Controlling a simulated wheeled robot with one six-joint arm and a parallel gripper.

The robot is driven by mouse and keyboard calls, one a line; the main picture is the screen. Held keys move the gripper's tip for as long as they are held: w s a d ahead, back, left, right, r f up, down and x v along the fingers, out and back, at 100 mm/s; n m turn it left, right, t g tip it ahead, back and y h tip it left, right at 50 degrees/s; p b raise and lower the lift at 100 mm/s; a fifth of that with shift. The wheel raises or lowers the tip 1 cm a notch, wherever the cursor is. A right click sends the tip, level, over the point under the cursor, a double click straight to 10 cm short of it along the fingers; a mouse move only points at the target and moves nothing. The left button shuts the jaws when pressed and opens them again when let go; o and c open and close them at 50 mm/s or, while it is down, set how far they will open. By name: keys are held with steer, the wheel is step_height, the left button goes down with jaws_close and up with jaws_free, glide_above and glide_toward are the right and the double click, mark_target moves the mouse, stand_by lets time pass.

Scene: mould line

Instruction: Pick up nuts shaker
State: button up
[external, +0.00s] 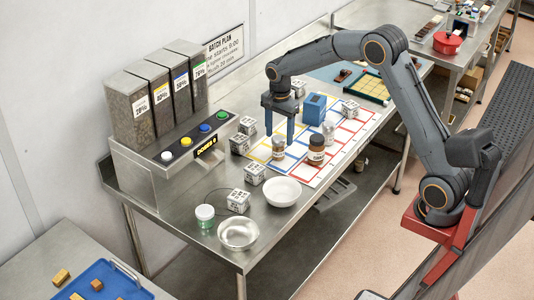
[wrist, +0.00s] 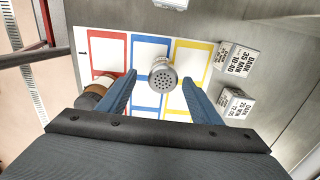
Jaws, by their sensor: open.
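A small shaker (external: 278,148) with a grey metal lid stands upright on the coloured-grid mat (external: 292,170); its label is too small to read. In the wrist view its round perforated lid (wrist: 162,74) shows between the finger ends. My gripper (external: 280,135) points down over it with its two fingers apart and nothing gripped. In the wrist view the gripper (wrist: 160,82) has one blue finger on each side of the shaker, with a gap to each. Another shaker with a pale lid (external: 328,131) stands farther right on the mat.

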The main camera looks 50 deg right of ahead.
mark_target(278, 138)
steer(key=shift+w+d+f+p, duration=0.15)
steer(key=shift+f+p, duration=0.35)
steer(key=shift+f, duration=0.75)
steer(key=shift+w+a+f+p, duration=0.1)
steer(key=shift+f+p, duration=0.4)
steer(key=shift+f, duration=0.7)
steer(key=c, duration=1.1)
steer(key=shift+c, duration=0.2)
steer(key=shift+r, duration=0.1)
